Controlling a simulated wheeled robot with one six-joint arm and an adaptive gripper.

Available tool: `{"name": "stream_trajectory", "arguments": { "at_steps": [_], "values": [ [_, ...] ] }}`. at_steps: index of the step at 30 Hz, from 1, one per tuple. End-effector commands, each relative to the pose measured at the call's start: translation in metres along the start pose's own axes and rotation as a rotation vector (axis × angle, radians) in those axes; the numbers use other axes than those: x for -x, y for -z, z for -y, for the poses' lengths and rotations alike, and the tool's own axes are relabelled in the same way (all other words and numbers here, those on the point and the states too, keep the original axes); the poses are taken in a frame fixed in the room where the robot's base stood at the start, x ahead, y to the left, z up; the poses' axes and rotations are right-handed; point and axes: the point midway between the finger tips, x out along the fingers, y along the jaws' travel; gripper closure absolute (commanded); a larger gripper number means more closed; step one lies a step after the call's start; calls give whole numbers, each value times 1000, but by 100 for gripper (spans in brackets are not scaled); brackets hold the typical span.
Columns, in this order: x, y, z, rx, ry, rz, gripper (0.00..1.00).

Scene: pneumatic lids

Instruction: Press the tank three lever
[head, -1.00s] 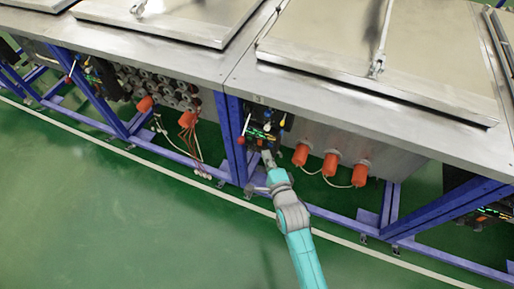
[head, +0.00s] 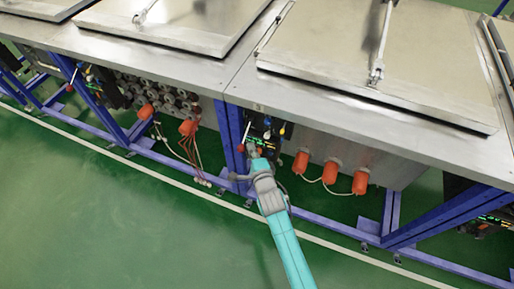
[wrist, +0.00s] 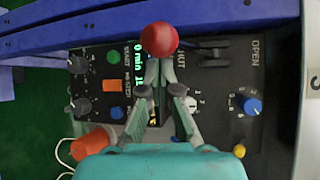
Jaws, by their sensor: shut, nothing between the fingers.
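The tank three lever shows as a red ball knob (wrist: 159,38) at the top middle of the wrist view. In the head view the red knob (head: 241,148) is beside the blue frame post, under the tabletop marked 3. My gripper (wrist: 162,70) is shut and empty, its fingertips directly below the red knob in the wrist view. I cannot tell whether they touch it. In the head view my gripper (head: 251,152) is just right of the knob. The control panel (wrist: 222,75) behind it has a blue knob (wrist: 251,106) near "OPEN"; the lever's shaft is mostly hidden.
The metal tabletop (head: 232,84) and the tank lid (head: 330,50) are above the panel. Blue frame bars (wrist: 90,30) run close to the knob. Orange connectors (head: 330,172) with white cables hang to the right. The green floor in front is clear.

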Motion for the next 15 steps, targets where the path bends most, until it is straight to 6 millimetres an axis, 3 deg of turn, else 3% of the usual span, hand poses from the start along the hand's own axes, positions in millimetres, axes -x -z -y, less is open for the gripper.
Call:
{"name": "stream_trajectory", "arguments": {
  "at_steps": [15],
  "values": [
    [3, -8, 0, -1, 1, 0, 100]
  ]
}}
